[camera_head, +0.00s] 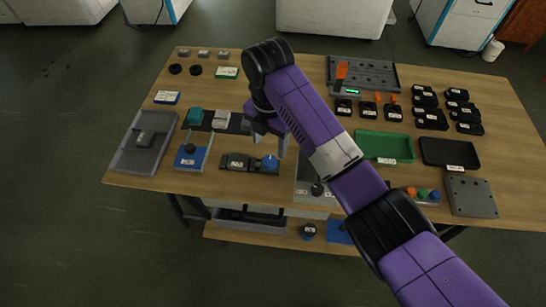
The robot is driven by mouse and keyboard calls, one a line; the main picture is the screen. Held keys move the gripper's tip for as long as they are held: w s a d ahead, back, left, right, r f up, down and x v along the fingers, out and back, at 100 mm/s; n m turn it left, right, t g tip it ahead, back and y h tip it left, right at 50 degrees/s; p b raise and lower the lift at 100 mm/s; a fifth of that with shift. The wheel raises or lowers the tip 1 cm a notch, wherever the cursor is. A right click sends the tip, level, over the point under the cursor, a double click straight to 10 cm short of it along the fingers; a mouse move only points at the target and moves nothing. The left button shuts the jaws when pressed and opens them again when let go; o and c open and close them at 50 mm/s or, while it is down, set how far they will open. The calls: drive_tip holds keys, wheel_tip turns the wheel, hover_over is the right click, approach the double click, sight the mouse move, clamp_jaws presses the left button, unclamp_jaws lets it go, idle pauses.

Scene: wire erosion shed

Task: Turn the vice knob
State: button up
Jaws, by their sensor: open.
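A small black vice (237,162) with a white label lies near the front edge of the wooden table. A blue knob (270,163) sits at its right end. My gripper (269,146) points down with its fingers apart and empty. It is just above and behind the blue knob in the picture. From this one view I cannot tell how large the gap is, or whether a finger touches the knob.
A blue block with a black knob (191,154) stands left of the vice. A grey box with a black knob (317,189) stands right of it. A green tray (384,146) and black tray (449,152) lie further right. My arm crosses the table's middle.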

sight(270, 160)
drive_tip(key=shift+f, duration=3.85)
clamp_jaws()
